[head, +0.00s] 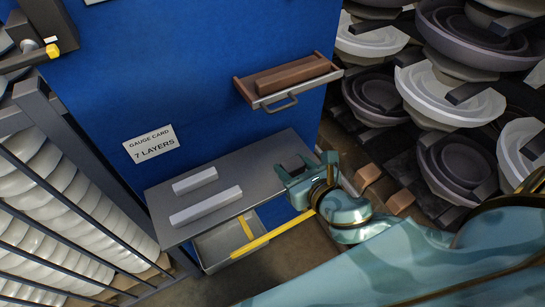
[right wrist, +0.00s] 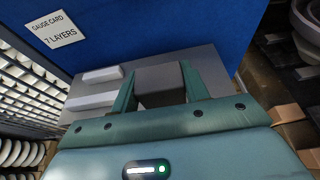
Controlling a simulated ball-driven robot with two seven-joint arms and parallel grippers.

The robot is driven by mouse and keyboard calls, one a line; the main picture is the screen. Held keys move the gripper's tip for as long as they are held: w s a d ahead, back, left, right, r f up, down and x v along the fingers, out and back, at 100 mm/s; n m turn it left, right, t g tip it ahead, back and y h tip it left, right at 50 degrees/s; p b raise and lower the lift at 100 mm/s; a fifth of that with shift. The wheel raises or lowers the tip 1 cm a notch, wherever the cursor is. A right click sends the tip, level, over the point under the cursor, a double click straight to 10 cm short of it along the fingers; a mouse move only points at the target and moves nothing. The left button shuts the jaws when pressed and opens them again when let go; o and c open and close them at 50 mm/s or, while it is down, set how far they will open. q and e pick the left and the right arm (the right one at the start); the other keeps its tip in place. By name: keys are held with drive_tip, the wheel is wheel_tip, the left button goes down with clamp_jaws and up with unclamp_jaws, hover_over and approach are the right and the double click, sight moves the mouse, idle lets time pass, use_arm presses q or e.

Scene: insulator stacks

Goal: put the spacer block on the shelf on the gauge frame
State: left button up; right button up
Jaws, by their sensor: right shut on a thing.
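My right gripper (head: 297,176) is at the right end of a grey shelf (head: 236,195) on the blue panel. In the right wrist view its green fingers (right wrist: 160,92) are shut on a dark grey block (right wrist: 160,78), which I take as the spacer block. In the head view this block is mostly hidden by the gripper. I cannot tell whether it touches the shelf. A small handled frame (head: 285,101) on the blue panel, with a brown bar (head: 292,75) on it, may be the gauge frame. My left gripper is not in view.
Two white bars (head: 205,207) lie on the shelf. Under it are an open tray (head: 217,244) and a yellow bar (head: 270,236). A card (head: 150,145) on the blue panel (head: 190,80) reads "GAUGE CARD 7 LAYERS". Insulator stacks (head: 80,205) stand left and right.

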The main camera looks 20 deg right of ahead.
drive_tip(key=w+d+f, duration=0.2)
drive_tip(key=w+f, duration=0.1)
drive_tip(key=w+d+f+b, duration=0.1)
drive_tip(key=w+d+f, duration=0.1)
drive_tip(key=w+f, duration=0.1)
drive_tip(key=w+d+f, duration=0.3)
drive_tip(key=w, duration=0.2)
drive_tip(key=shift+b, duration=0.4)
drive_tip(key=shift+w+f+b, duration=0.1)
drive_tip(key=shift+f+b, duration=0.35)
drive_tip(key=shift+f, duration=1.3)
drive_tip(key=shift+f, duration=0.1)
drive_tip(key=o, duration=1.1)
drive_tip(key=v, duration=1.2)
